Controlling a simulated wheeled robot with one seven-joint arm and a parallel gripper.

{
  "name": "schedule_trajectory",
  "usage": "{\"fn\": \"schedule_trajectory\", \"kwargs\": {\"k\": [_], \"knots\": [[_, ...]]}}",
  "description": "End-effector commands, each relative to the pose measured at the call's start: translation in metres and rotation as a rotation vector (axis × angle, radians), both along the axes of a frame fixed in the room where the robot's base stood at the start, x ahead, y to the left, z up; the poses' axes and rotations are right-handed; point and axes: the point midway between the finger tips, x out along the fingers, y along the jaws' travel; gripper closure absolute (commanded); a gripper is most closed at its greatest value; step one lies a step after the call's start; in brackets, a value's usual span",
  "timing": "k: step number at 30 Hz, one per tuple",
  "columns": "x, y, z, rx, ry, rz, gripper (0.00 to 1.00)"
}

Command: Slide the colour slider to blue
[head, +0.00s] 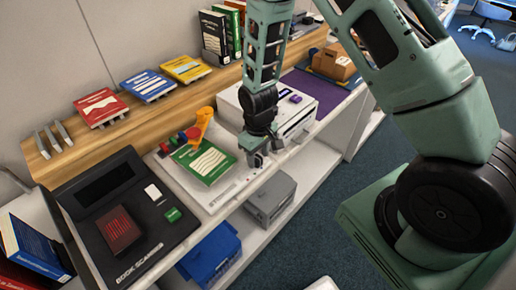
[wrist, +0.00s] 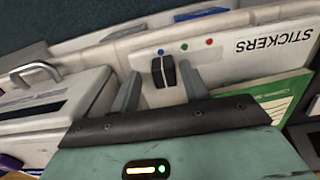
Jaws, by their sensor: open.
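The colour slider's black knob (wrist: 163,71), with a white line on it, shows in the wrist view on the white sticker station (wrist: 225,60). Above it is a row of dots: blue (wrist: 160,52), green (wrist: 184,47) and red (wrist: 209,42). The knob is nearest the blue dot and roughly in line with it. My gripper (wrist: 159,72) is open, with one finger on each side of the knob; I cannot tell whether either touches it. In the head view my gripper (head: 256,160) is over the station's front right corner, and the knob is hidden there.
A green book (head: 204,161) lies on the station, with an orange stamp arm (head: 201,125) behind it. A black book scanner (head: 130,215) is to the left. A white boxy device with a handle (wrist: 50,105) stands close beside my gripper.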

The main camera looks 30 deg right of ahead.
Motion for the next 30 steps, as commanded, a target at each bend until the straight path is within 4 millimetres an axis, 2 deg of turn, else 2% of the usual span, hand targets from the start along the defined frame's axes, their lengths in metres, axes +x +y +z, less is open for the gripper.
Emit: {"fn": "schedule_trajectory", "kwargs": {"k": [5,8,24,30], "knots": [[0.001,0.001,0.014,0.001,-0.004,0.001,0.55],[0.001,0.001,0.03,0.001,-0.006,0.0,0.55],[0.001,0.0,0.143,0.001,-0.007,0.0,0.55],[0.001,0.0,0.167,0.0,-0.003,0.0,0.55]]}}
